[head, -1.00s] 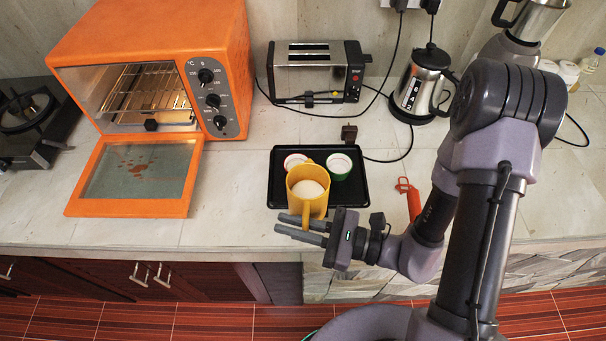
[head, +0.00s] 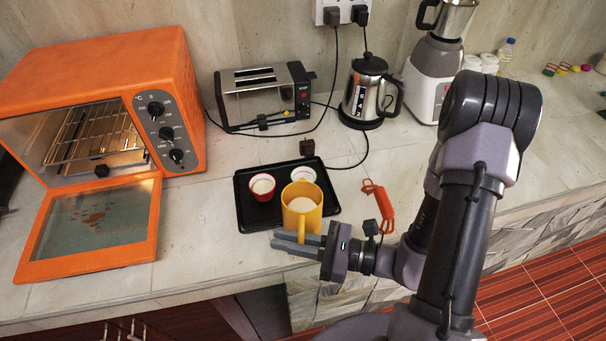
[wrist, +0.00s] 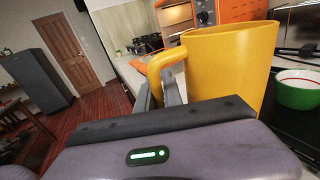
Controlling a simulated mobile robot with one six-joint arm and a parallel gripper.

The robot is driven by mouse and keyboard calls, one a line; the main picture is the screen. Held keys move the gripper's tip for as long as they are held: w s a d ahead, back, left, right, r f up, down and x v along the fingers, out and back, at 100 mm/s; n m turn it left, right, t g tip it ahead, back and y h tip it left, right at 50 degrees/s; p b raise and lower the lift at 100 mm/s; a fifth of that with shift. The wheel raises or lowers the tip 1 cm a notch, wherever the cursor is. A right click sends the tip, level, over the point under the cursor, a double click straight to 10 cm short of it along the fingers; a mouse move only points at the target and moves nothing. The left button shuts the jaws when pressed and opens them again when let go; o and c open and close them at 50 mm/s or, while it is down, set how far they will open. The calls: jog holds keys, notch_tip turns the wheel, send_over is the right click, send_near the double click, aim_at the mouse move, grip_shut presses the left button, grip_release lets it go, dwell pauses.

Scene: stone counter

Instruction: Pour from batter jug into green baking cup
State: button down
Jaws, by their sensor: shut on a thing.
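The yellow batter jug (head: 302,215) holds pale batter and is upright at the front edge of the black tray (head: 246,217). My gripper (head: 296,243) is shut on the jug's handle; the wrist view shows the fingers at the handle of the jug (wrist: 228,65). I cannot tell whether the jug's base touches anything. The green baking cup (head: 304,174) is on the tray just behind the jug, partly hidden by it; it also shows in the wrist view (wrist: 297,94), with a white inside. A red cup (head: 262,188) with pale contents stands on the tray to the left.
An orange oven (head: 110,110) with its door lowered stands at left. A toaster (head: 264,98) and a kettle (head: 368,92) are behind the tray. A red-orange tool (head: 379,204) lies right of the tray. Counter between oven door and tray is clear.

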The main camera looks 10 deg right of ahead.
aim_at(283, 201)
jog(key=w+r+m+b, duration=0.2)
jog(key=r+m, duration=0.1)
jog(key=w+d+r+m+g+b, duration=0.1)
jog(key=w+m, duration=0.1)
jog(key=shift+r+h, duration=0.3)
jog(key=shift+d+f, duration=0.1)
jog(key=shift+f, duration=0.05)
jog(key=shift+w, duration=0.15)
dwell(0.3)
jog(key=shift+w+d+r+m+p, duration=0.1)
jog(key=shift+w+r+m+p, duration=0.15)
jog(key=shift+w+m+p, duration=0.4)
jog(key=shift+w+d+r+m+p, duration=0.1)
jog(key=shift+r+m+p, duration=0.2)
jog(key=shift+p, duration=0.6)
dwell(1.3)
jog(key=shift+w+d+r+m+g+p, duration=0.15)
jog(key=shift+w+m+g+p, duration=0.25)
jog(key=shift+m+p, duration=0.6)
dwell(2.5)
